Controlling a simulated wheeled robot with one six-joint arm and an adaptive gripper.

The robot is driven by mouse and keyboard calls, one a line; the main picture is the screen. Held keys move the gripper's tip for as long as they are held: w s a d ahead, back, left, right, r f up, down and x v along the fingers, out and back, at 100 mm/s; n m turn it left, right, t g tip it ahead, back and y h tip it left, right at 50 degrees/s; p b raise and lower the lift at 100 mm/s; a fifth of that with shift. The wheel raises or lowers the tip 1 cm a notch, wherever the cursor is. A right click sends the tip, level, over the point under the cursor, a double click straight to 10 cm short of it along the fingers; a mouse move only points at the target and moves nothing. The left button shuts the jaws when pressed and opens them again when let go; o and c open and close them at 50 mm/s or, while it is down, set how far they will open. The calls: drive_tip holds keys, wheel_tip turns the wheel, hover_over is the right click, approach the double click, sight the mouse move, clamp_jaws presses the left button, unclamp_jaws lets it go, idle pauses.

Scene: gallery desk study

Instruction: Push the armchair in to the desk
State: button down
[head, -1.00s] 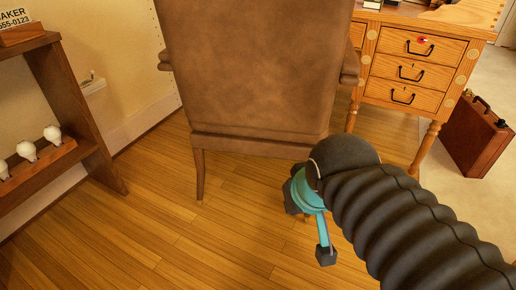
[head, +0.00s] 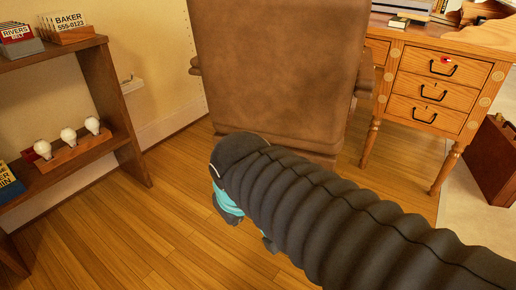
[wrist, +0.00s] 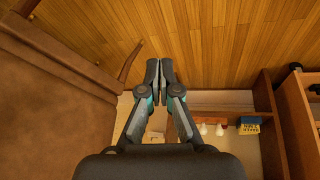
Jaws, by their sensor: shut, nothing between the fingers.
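The brown leather armchair (head: 280,70) stands in the middle of the head view with its back towards me. The wooden desk (head: 430,85) is behind it to the right, with drawers on its right side. My arm crosses in front of the chair's lower back and hides its legs. In the wrist view the chair (wrist: 50,105) fills the left side, with a leg over the floor. My gripper (wrist: 159,72) is shut and empty, above the floor to the right of the chair, apart from it in that view.
A dark wooden shelf (head: 108,100) with bulbs and card boxes stands at the left. A brown briefcase (head: 492,165) stands right of the desk. The wooden floor (head: 110,235) between shelf and chair is clear.

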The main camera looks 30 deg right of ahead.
drive_tip(key=w+d+f+n+g+h+p, duration=0.25)
drive_tip(key=w+d+n+g+h, duration=0.25)
drive_tip(key=d+n, duration=0.4)
drive_tip(key=n+t+h+p, duration=0.45)
drive_tip(key=n+h, duration=0.65)
drive_tip(key=n, duration=1.7)
approach(283, 144)
drive_tip(key=shift+t, duration=0.45)
drive_tip(key=b+x, duration=0.1)
drive_tip(key=x, duration=0.4)
drive_tip(key=shift+s+f, duration=0.2)
drive_tip(key=shift+w+d, duration=0.4)
drive_tip(key=shift+w, duration=0.3)
